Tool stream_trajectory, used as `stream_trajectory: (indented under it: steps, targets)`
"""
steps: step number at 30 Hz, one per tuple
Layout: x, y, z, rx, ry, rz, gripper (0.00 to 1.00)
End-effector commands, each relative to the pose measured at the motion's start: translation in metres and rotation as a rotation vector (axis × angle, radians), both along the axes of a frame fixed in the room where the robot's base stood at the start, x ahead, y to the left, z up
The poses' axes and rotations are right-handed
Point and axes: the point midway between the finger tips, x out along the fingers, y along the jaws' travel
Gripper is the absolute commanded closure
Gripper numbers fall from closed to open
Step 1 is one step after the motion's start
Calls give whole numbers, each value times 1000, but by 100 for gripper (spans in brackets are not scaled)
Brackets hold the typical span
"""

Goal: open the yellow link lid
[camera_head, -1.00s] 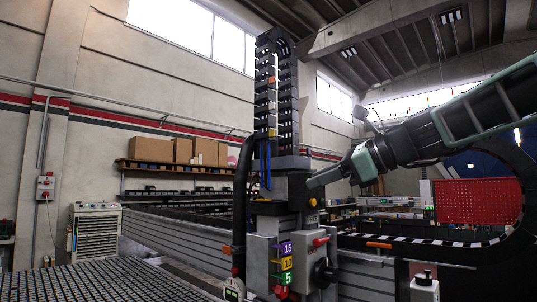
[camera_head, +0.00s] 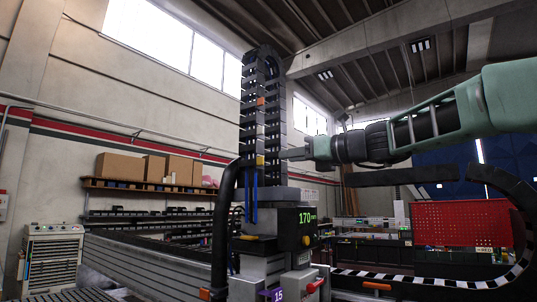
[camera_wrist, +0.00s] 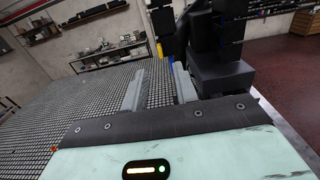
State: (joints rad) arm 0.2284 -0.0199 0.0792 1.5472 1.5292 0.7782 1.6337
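The yellow link lid (camera_head: 260,160) is a small yellow piece low on the upright black cable chain (camera_head: 273,115). In the wrist view a small yellow piece (camera_wrist: 160,50) shows beyond the fingers, beside the dark machine column. My gripper (camera_head: 289,154) is just right of the chain, at about the height of the yellow lid. In the wrist view my gripper (camera_wrist: 157,87) has its two grey fingers apart with nothing between them. I cannot tell whether a fingertip touches the lid.
An orange link (camera_head: 260,101) sits higher on the chain. A thick black hose (camera_head: 221,235) curves at its left. A unit showing 170 (camera_head: 306,215) stands below my gripper. The grid table (camera_wrist: 75,110) spreads out at left in the wrist view.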

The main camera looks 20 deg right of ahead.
Motion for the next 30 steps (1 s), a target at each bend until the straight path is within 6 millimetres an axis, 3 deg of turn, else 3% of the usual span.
stream_trajectory:
  steps: [10,24,25,28,30]
  targets:
    - [51,37,2,0,1,2,71]
    - [63,46,0,-2,-1,0,71]
    - [63,46,0,-2,-1,0,74]
    - [62,46,0,-2,-1,0,100]
    - [62,46,0,-2,-1,0,100]
